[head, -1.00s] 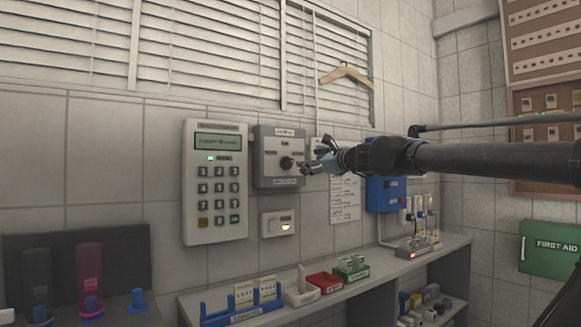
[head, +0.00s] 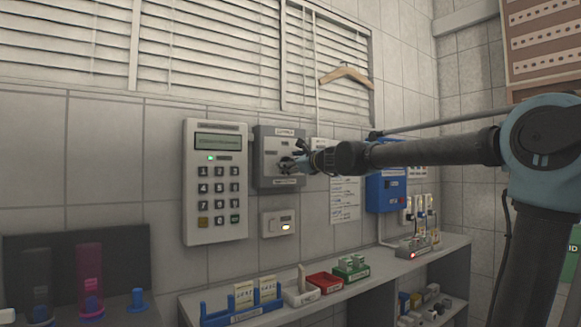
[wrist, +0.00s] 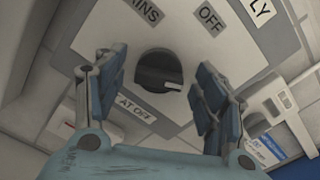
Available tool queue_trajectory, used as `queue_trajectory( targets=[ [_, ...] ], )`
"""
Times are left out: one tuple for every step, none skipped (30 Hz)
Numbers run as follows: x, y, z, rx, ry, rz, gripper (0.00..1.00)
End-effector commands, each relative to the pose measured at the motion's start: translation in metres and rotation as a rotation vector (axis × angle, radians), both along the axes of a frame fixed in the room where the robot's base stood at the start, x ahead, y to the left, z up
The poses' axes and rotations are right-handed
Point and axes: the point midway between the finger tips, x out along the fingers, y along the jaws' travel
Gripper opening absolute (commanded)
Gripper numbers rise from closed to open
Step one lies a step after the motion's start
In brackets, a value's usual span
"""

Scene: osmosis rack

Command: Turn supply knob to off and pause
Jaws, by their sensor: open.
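The supply knob (wrist: 159,71) is a round black dial with a white pointer mark, on a light panel in the wrist view. The pointer is toward the lower right of the wrist picture, and the OFF label (wrist: 209,17) is at the upper right of the knob. In the head view the grey supply box (head: 266,160) is on the wall, its knob mostly hidden by my gripper (head: 290,166). My gripper (wrist: 158,90) is open, one finger on each side of the knob, with visible gaps. I cannot tell how deep the fingertips reach.
A white keypad (head: 216,181) is on the wall left of the box. A small switch plate (head: 278,223) is below it. A blue box (head: 385,189) is at the right. A shelf (head: 400,252) with small trays runs below.

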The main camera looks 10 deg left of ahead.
Motion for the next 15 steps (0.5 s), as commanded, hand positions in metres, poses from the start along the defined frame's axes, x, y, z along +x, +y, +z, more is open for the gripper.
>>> queue_trajectory(
  targets=[
    [0.0020,0.0026,-0.0001,0.000,0.000,0.000,0.64],
    [0.0029,0.0036,-0.0002,0.000,0.000,0.000,0.64],
    [0.0039,0.0047,-0.0003,0.000,0.000,0.000,0.64],
    [0.0045,0.0054,-0.0003,0.000,0.000,0.000,0.64],
    [0.0050,0.0059,-0.0004,0.000,0.000,0.000,0.64],
    [0.0054,0.0063,-0.0003,0.000,0.000,0.000,0.64],
    [0.0056,0.0065,-0.0003,0.000,0.000,0.000,0.64],
    [0.0057,0.0065,-0.0004,0.000,0.000,0.000,0.64],
    [0.0058,0.0066,-0.0004,0.000,0.000,0.000,0.64],
    [0.0058,0.0066,-0.0004,0.000,0.000,0.000,0.64],
    [0.0057,0.0065,-0.0004,0.000,0.000,0.000,0.64],
    [0.0057,0.0065,-0.0004,0.000,0.000,0.000,0.64],
    [0.0057,0.0065,-0.0004,0.000,0.000,0.000,0.64],
    [0.0057,0.0065,-0.0004,0.000,0.000,0.000,0.62],
    [0.0056,0.0065,-0.0003,0.000,0.000,0.000,0.53]
  ],
)
